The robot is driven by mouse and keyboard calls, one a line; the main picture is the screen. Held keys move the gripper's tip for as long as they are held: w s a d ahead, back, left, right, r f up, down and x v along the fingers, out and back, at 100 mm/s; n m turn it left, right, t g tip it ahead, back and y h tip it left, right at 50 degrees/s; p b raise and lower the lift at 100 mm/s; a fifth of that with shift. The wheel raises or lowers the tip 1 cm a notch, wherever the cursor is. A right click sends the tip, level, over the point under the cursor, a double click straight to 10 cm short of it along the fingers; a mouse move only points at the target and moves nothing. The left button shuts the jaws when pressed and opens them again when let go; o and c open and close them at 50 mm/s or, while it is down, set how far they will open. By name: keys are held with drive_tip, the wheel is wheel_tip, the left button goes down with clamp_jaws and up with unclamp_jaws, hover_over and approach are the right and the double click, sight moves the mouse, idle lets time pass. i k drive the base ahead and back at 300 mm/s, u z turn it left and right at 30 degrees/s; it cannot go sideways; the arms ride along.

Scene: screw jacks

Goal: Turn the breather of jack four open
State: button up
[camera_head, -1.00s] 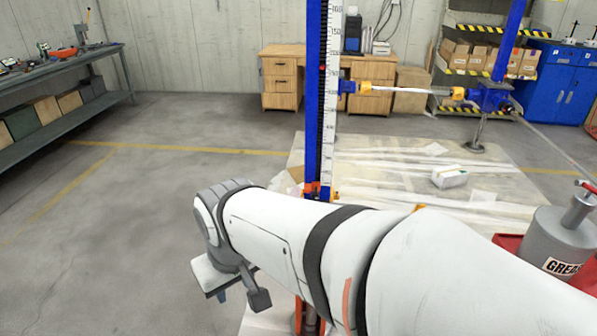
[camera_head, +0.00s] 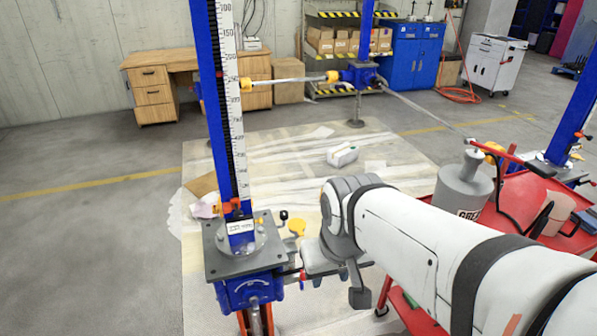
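The nearest screw jack has a blue column with a white scale (camera_head: 229,90), a grey top plate (camera_head: 222,268) and a blue gearbox (camera_head: 250,290). A small white label (camera_head: 240,226) sits at the column's foot; its text is too small to read, so I cannot tell which jack number it is. A yellow cap (camera_head: 297,227) and a small black knob (camera_head: 284,214) stand just right of the column; I cannot tell which part is the breather. My gripper (camera_head: 318,268) is right of this jack, at the end of my white arm. Its fingers are not clearly visible.
Another blue jack (camera_head: 359,75) stands behind, joined by shafts; a third blue column (camera_head: 575,110) is at right. A red cart (camera_head: 420,318) with a grey grease can (camera_head: 463,185) is close to my arm. A white bottle (camera_head: 342,156) lies on the floor sheet.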

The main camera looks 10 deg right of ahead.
sight(284, 214)
drive_tip(key=z, duration=0.3)
drive_tip(key=i, duration=1)
drive_tip(key=z, duration=0.1)
